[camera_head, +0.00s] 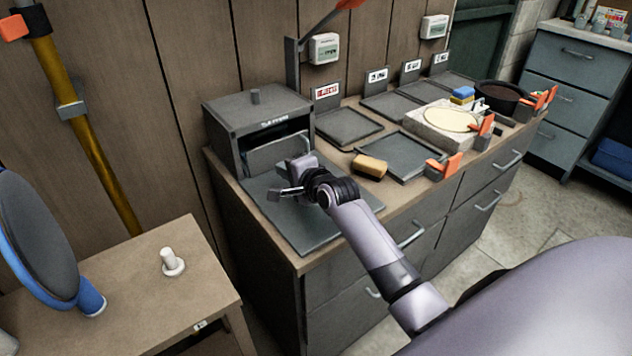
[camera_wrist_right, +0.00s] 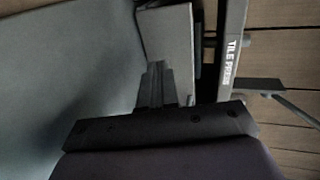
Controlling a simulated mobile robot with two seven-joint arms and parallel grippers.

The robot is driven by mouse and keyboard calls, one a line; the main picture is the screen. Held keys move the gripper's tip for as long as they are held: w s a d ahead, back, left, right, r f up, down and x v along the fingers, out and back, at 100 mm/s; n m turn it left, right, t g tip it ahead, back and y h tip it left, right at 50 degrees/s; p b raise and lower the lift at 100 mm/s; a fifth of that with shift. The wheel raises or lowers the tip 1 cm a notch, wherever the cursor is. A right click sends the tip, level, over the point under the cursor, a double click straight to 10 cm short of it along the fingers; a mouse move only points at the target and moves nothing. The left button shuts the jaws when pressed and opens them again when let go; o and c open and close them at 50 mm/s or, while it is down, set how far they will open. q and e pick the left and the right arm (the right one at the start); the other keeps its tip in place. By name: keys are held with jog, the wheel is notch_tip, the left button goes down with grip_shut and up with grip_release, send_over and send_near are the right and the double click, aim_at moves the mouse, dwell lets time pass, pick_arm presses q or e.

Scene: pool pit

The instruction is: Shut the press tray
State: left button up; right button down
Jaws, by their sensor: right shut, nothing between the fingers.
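The press (camera_head: 258,115) is a dark grey box at the left end of the counter, its front open. Its label reads "TILE PRESS" in the right wrist view (camera_wrist_right: 234,62). A lighter grey upright panel, which looks like the front of the press tray (camera_head: 275,152), stands at the opening and sticks out a little. It also shows in the right wrist view (camera_wrist_right: 166,48). My right gripper (camera_head: 294,166) is shut and empty, close in front of this panel; its fingers (camera_wrist_right: 157,82) point at it. I cannot tell whether they touch. My left gripper is out of view.
A flat dark grey mat (camera_head: 308,238) lies on the counter below my right gripper. A yellow-brown sponge (camera_head: 370,166) and a dark tray (camera_head: 402,152) lie to the right. A side table (camera_head: 140,290) with a white knob-like piece (camera_head: 172,263) stands at the left.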

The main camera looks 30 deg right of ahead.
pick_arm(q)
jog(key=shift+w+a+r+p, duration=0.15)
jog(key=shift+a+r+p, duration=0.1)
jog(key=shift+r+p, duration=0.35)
pick_arm(e)
jog(key=v, duration=0.9)
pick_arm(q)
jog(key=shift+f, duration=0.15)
pick_arm(e)
jog(key=shift+s, duration=0.1)
